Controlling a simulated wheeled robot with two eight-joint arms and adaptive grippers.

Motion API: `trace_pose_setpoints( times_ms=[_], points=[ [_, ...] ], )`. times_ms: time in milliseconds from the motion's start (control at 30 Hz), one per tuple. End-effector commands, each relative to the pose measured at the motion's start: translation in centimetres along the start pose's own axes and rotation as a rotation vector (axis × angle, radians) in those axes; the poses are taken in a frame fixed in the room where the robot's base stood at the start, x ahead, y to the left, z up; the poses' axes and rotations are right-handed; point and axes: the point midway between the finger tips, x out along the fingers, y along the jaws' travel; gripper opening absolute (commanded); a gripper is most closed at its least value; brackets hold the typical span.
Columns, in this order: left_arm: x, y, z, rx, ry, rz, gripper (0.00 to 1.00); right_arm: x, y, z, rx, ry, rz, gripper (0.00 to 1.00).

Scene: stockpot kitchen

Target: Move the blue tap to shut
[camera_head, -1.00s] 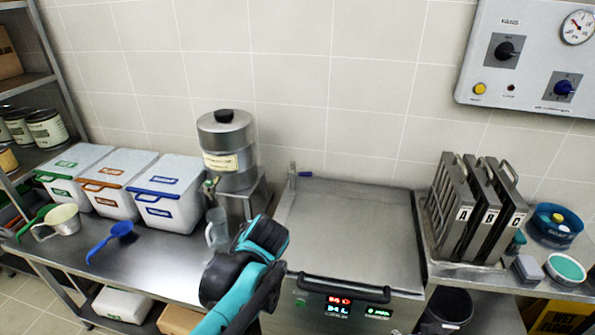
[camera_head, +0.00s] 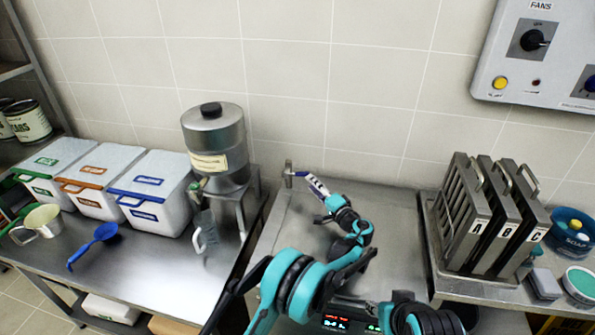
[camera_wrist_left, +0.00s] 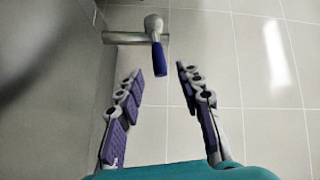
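The blue tap (camera_head: 300,174) is at the back left corner of the steel stockpot unit, near the tiled wall. Its blue lever points right in the head view. In the left wrist view the blue lever (camera_wrist_left: 158,59) points down from a metal pipe. My left gripper (camera_head: 317,187) is just right of the lever in the head view. In the left wrist view its two fingers (camera_wrist_left: 160,78) are apart, with the lever's free end around the gap between their tips. No contact shows. My right gripper is not in view.
The unit's steel lid (camera_head: 395,235) lies under my left arm. A steel dispenser (camera_head: 215,150) and a clear jug (camera_head: 206,230) stand to the left, beside white bins (camera_head: 160,205). Racked plates marked A, B and C (camera_head: 487,225) stand to the right.

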Motion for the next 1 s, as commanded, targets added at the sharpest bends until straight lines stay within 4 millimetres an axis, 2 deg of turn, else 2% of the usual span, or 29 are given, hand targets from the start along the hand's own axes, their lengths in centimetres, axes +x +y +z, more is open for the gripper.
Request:
trace_pose_setpoints(
  times_ms=[167,400,600,933,967,1000],
  points=[
    [0.7,0.7,-0.3,0.006,0.007,-0.018,0.36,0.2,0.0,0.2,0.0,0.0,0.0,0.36],
    [4.7,0.7,-0.2,0.005,0.006,-0.017,0.36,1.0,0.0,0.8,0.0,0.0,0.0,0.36],
    [7.0,0.5,-0.3,0.005,0.007,-0.016,0.36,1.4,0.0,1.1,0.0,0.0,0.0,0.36],
    [7.5,0.4,-0.3,0.005,0.008,-0.015,0.36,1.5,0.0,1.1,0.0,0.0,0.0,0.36],
    [7.5,0.4,-0.3,0.005,0.008,-0.015,0.34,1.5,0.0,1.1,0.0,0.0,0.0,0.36],
    [7.5,0.4,-0.3,0.005,0.008,-0.015,0.23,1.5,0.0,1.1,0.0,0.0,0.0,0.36]
  ],
)
